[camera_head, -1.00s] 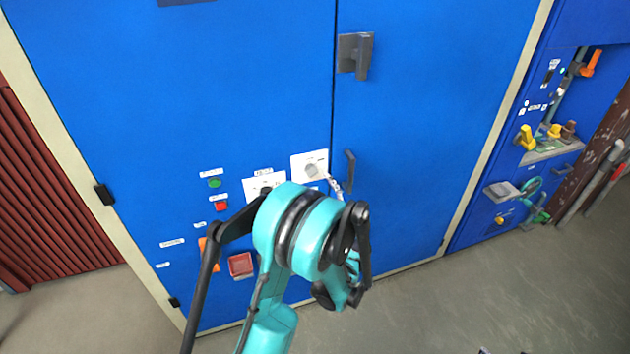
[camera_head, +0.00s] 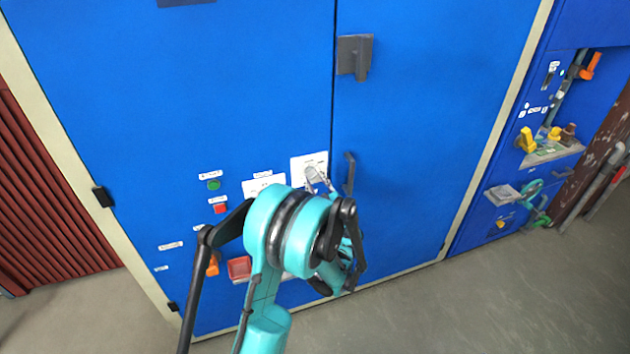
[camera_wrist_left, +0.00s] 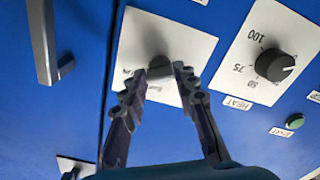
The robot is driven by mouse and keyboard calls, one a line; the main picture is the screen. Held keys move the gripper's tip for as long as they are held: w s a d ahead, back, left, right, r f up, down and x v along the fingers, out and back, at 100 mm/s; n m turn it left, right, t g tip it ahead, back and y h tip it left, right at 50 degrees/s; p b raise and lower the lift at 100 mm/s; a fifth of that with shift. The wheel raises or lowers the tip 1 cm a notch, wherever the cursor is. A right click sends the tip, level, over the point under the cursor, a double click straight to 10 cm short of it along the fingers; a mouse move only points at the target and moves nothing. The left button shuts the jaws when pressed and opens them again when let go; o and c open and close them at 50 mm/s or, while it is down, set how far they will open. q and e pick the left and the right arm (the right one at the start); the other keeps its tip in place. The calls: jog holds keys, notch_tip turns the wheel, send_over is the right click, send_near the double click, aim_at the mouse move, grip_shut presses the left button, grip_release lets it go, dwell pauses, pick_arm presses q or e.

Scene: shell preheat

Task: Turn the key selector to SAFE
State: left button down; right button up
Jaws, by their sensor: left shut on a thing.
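The key selector (camera_wrist_left: 158,62) is a small grey knob on a white plate (camera_wrist_left: 185,40) on the blue cabinet door. In the head view its plate (camera_head: 298,164) sits left of the door seam. My left gripper (camera_wrist_left: 160,73) is shut on the key selector, one fingertip on each side of it. In the head view the left fingertips (camera_head: 314,178) are at the plate, and my arm covers much of the panel below. The plate's lettering is partly hidden by the fingers, so the setting is not readable. My right gripper is out of view.
A black HEAT dial (camera_wrist_left: 275,65) and a green button (camera_wrist_left: 294,121) are beside the selector plate. A dark door handle (camera_head: 349,173) stands close to its right in the head view. A red button (camera_head: 220,208) is at the left.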

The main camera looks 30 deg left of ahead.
pick_arm(q)
jog(key=shift+n, duration=0.3)
jog(key=n+b, duration=0.3)
jog(key=n, duration=0.8)
jog(key=shift+n, duration=0.3)
dwell(0.5)
jog(key=c, duration=1.2)
grip_release()
jog(key=shift+o, duration=0.2)
jog(key=v, duration=1.2)
